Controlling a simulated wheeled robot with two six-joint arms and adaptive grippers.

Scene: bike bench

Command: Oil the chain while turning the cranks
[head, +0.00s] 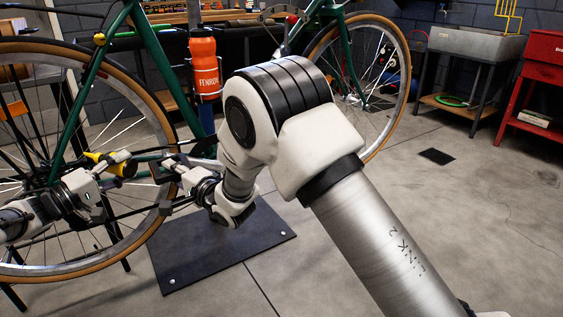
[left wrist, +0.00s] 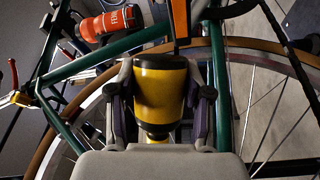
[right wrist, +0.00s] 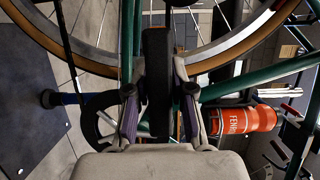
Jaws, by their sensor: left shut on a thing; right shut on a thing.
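The green bike (head: 155,65) stands upright. My left gripper (head: 118,165) is shut on a yellow oil bottle with black parts (head: 127,169) beside the rear wheel. In the left wrist view the bottle (left wrist: 160,92) sits between both fingers; its nozzle is hard to make out. My right gripper (head: 172,165) is shut on a black pedal, which fills the gap between its fingers in the right wrist view (right wrist: 157,80). A dark line, apparently the chain (right wrist: 64,35), runs past the wheel there. The crank and chainring are mostly hidden by my right gripper and arm.
An orange bottle (head: 205,68) sits on the frame. A dark floor plate (head: 225,255) lies below the bike. My right arm covers the middle of the head view. A sink (head: 478,42) and a red cabinet (head: 543,55) stand at the far right.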

